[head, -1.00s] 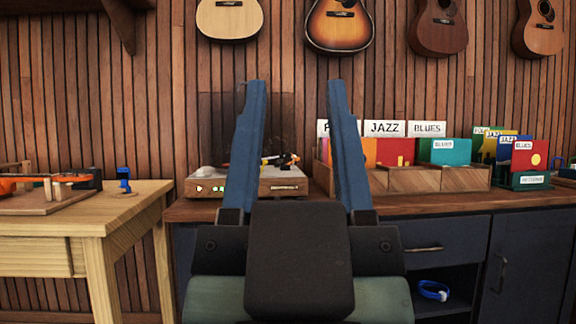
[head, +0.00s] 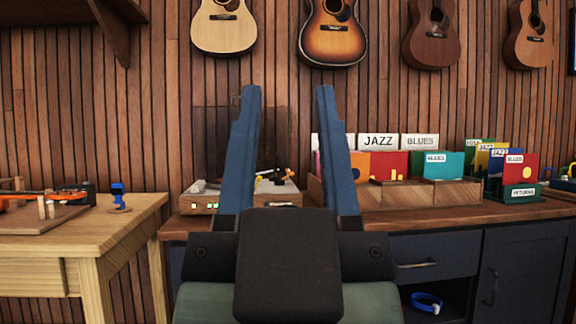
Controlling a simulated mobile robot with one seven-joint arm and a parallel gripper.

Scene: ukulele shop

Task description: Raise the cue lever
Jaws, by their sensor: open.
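A record player (head: 198,205) with a wooden base and small lit buttons stands on the dark counter behind my gripper. The left finger hides part of the record player. A faintly see-through lid (head: 270,125) seems to stand raised behind the player.
Wooden bins (head: 400,195) of records with JAZZ and BLUES cards fill the counter right of the player. A green returns rack (head: 520,192) stands farther right. A light wood table (head: 85,240) with an orange instrument is at left. Guitars (head: 333,40) hang above.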

